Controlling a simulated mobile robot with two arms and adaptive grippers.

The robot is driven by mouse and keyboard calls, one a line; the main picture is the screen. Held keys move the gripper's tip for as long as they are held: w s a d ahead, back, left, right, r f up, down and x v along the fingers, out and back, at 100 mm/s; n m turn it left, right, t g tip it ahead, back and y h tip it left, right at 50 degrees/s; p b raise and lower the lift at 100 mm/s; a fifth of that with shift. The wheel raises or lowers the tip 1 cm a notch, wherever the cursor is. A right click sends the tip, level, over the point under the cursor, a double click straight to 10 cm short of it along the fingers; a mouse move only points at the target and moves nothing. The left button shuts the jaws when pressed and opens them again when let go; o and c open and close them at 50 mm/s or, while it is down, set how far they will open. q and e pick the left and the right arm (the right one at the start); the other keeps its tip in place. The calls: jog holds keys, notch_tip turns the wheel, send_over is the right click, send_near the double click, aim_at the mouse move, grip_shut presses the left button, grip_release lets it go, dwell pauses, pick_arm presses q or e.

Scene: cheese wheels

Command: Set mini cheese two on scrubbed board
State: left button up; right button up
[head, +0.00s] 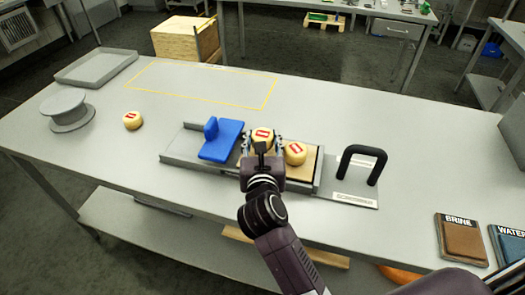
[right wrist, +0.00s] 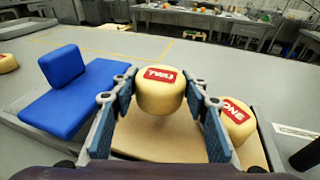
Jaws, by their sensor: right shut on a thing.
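Mini cheese two (head: 262,134), a small pale yellow round with a red label, is between the fingers of my right gripper (head: 261,143). Its label reads TWO in the right wrist view (right wrist: 159,92). The gripper is shut on its sides. The cheese is over the pale tan board (head: 301,178), which also shows under it in the right wrist view (right wrist: 185,150). I cannot tell whether its underside touches the board. Mini cheese one (head: 296,153), labelled ONE in the right wrist view (right wrist: 236,120), sits on the board's right part. My left gripper is out of view.
A blue pad with an upright blue piece (head: 221,142) lies left of the board. A black handle (head: 363,160) stands to the right. Another small cheese (head: 132,120), a grey round stand (head: 68,108) and a grey tray (head: 97,67) are at left. The yellow-outlined area (head: 205,85) is clear.

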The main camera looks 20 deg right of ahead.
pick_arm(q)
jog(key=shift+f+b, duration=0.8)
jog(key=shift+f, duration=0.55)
pick_arm(e)
jog(key=shift+f, duration=1.35)
jog(key=shift+f, duration=0.1)
jog(key=o, duration=0.9)
jog(key=shift+o, duration=0.2)
jog(key=shift+r, duration=0.25)
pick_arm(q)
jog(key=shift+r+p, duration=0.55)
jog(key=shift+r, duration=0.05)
pick_arm(e)
jog(key=v, duration=0.7)
jog(key=shift+s+a, duration=0.1)
jog(key=shift+s, duration=0.1)
